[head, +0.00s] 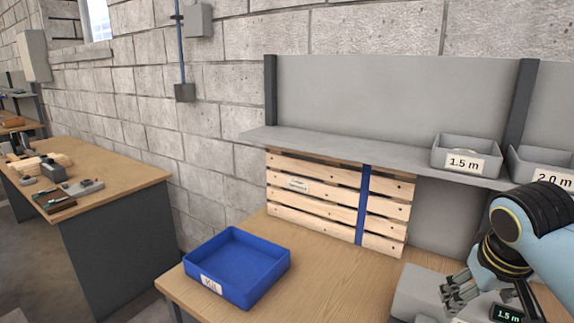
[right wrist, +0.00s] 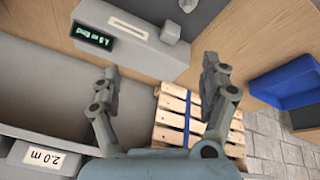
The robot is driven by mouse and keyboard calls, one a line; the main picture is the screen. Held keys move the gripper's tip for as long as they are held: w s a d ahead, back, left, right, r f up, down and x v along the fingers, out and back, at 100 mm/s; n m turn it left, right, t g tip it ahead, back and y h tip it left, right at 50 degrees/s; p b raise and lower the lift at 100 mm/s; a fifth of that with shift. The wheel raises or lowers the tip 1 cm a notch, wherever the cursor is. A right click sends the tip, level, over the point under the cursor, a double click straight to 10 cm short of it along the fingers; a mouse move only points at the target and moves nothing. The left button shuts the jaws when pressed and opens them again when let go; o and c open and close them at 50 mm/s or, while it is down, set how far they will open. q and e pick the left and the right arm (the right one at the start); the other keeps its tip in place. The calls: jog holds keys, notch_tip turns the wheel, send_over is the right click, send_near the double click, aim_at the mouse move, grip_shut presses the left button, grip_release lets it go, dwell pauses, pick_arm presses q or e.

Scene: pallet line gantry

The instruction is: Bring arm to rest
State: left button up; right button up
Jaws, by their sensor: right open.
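My right gripper (head: 459,290) is at the lower right of the head view, in front of the shelf and near a grey device with a small display (head: 507,313) reading 1.5 m. In the right wrist view the gripper (right wrist: 160,80) has its two fingers spread wide, with nothing between them. The grey device (right wrist: 130,45) lies beyond the fingers there. My left gripper is in neither view.
A blue bin (head: 237,264) labelled Kit sits on the wooden bench (head: 330,262). A slatted wooden pallet (head: 310,197) with a blue strap stands under the grey shelf (head: 345,150). Grey bins marked 1.5 m (head: 466,154) and 2.0 m (head: 540,165) stand on the shelf. Another bench (head: 125,172) is at left.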

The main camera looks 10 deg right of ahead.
jog(key=s+a+n+y, duration=0.15)
jog(key=s+a, duration=0.35)
jog(key=s, duration=0.5)
jog(key=s+a+n, duration=0.2)
jog(key=s+a, duration=0.2)
jog(key=s, duration=0.7)
notch_tip(320, 180, down, 36)
jog(key=d+g+b, duration=0.1)
jog(key=d+b, duration=0.1)
jog(key=b, duration=1)
jog(key=s+f+b, duration=0.4)
jog(key=s+f, duration=0.2)
jog(key=f, duration=0.4)
jog(key=s+d+f+g+b, duration=0.1)
jog(key=s+f+b, duration=0.3)
jog(key=s+f, duration=0.3)
jog(key=s+f+m+b, duration=0.1)
jog(key=s+f+b, duration=0.3)
jog(key=f, duration=1)
jog(key=s, duration=0.2)
jog(key=shift+s+d+g+b, duration=0.3)
jog(key=shift+s+g, duration=0.05)
jog(key=shift+g, duration=0.05)
